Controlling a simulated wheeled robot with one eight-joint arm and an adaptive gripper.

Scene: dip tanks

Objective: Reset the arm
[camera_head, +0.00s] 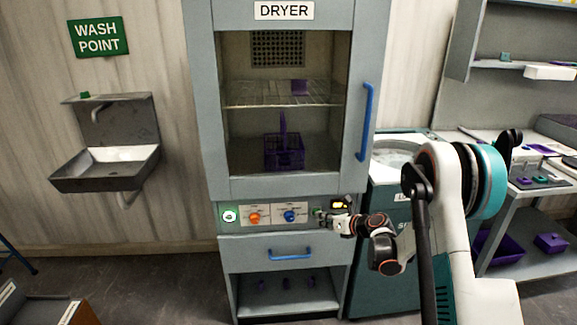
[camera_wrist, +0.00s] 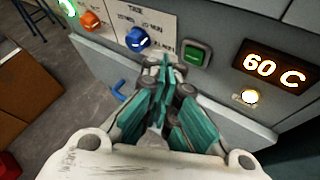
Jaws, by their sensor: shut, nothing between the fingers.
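My gripper (camera_head: 330,222) is at the front of the dryer (camera_head: 202,120), by the right part of its control panel. In the wrist view my gripper (camera_wrist: 166,75) has its fingers together with nothing between them. Its tips are close to the panel, just left of and below a green button (camera_wrist: 197,54). I cannot tell whether they touch the panel. My arm (camera_head: 450,200) reaches in from the right, bent at the elbow.
The panel has an orange knob (camera_head: 254,217), a blue knob (camera_head: 290,216) and a lit display reading 60 C (camera_wrist: 272,68). The dryer's glass door is closed, with a purple basket (camera_head: 284,152) inside. A sink (camera_head: 105,168) hangs at left; a bench (camera_head: 530,170) stands at right.

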